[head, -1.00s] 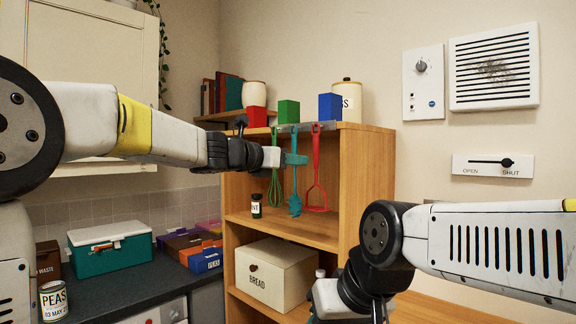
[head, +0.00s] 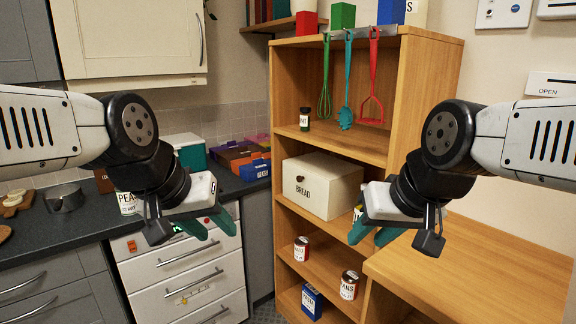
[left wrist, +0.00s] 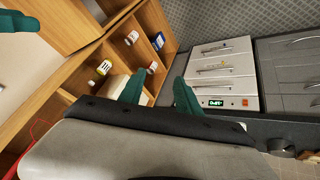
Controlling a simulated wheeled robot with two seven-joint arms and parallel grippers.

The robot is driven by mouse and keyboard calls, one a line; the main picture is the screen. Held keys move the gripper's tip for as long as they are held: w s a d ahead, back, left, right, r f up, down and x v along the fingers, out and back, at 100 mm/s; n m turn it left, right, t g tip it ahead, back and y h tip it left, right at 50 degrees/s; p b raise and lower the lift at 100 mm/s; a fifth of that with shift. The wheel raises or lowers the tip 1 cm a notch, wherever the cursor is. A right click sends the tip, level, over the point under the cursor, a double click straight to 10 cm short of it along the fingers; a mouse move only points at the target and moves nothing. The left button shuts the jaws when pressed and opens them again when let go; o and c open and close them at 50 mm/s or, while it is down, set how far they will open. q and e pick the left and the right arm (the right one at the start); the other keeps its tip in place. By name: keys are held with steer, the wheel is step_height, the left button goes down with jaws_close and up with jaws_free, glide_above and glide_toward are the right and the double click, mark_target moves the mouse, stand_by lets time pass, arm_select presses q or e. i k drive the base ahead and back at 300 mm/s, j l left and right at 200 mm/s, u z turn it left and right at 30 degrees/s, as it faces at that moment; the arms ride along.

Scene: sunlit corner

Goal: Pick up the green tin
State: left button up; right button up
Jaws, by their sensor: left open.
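A green box-shaped block (head: 342,16) stands on top of the wooden shelf unit, between a red block (head: 306,22) and a blue block (head: 390,12). I cannot tell whether it is the green tin; no plainly green round tin shows. My left gripper (head: 206,229) is open and empty before the white drawers, well below and left of that block. It also shows in the left wrist view (left wrist: 160,78). My right gripper (head: 374,236) has its fingers apart in front of the shelf, with nothing seen between them. It partly hides a small yellowish item beside the bread bin.
The shelf unit (head: 437,75) holds hanging utensils, a bread bin (head: 322,186) and labelled tins (head: 301,248) (head: 349,284). A peas tin (head: 127,203) stands on the dark counter (head: 60,226) at left. The lower wooden top (head: 490,268) at right is clear.

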mark_target(127, 203)
steer(key=u, duration=1.25)
steer(key=i+j, duration=0.5)
steer(key=i, duration=0.15)
steer(key=i+j, duration=0.5)
steer(key=i, duration=0.15)
steer(key=i+l+z, duration=0.05)
